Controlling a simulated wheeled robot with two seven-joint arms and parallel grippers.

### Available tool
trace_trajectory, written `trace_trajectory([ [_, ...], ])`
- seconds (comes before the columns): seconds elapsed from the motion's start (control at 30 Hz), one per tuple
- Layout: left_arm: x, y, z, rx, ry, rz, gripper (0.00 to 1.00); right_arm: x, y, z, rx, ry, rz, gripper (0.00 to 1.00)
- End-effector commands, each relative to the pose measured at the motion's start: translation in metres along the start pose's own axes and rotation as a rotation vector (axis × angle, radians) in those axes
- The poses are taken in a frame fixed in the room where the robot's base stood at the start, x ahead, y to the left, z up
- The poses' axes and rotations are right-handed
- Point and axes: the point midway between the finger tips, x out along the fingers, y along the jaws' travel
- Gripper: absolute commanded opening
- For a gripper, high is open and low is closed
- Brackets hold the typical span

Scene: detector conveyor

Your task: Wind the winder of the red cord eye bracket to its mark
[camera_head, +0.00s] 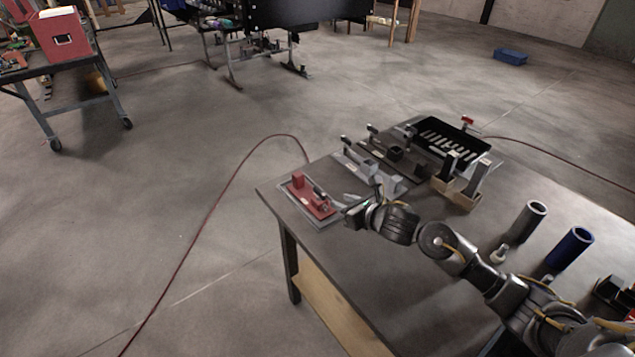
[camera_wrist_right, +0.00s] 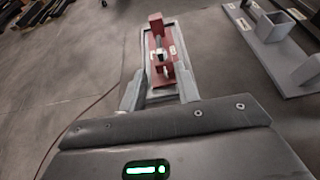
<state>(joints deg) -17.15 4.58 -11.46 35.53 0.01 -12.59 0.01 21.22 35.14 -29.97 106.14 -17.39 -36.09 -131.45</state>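The red cord eye bracket (camera_head: 312,198) sits on a grey base plate at the left corner of the table. It has a red upright block at its far end, and in the right wrist view (camera_wrist_right: 155,32) it stands straight ahead. A small dark and pale fitting (camera_wrist_right: 160,56), seemingly the winder, sits mid-bracket; its mark cannot be made out. My right gripper (camera_head: 349,201) is just right of the bracket in the head view. In the wrist view its two fingers (camera_wrist_right: 160,76) are apart, with the bracket's near end showing between them. My left gripper is not in view.
Grey brackets (camera_head: 372,172) stand right of the red one on the table (camera_head: 400,270). Behind them is a black slotted tray (camera_head: 450,137). A wooden-based holder (camera_head: 457,190), a grey cylinder (camera_head: 528,222) and a blue cylinder (camera_head: 569,248) stand farther right.

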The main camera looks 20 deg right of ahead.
Motion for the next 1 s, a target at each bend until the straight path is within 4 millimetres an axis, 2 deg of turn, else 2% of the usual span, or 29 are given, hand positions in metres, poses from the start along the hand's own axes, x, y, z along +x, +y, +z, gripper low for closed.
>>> trace_trajectory([
  [0.27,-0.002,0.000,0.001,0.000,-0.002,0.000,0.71,0.005,-0.001,0.001,0.002,0.000,-0.001,0.32],
  [0.37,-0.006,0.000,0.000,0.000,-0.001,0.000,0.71,0.017,-0.001,0.002,0.004,0.000,-0.002,0.32],
  [0.7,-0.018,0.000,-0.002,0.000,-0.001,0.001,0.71,0.079,0.001,0.002,0.004,0.001,0.001,0.32],
  [1.0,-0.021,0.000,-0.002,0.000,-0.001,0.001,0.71,0.106,0.000,0.001,0.000,-0.001,0.001,0.32],
])
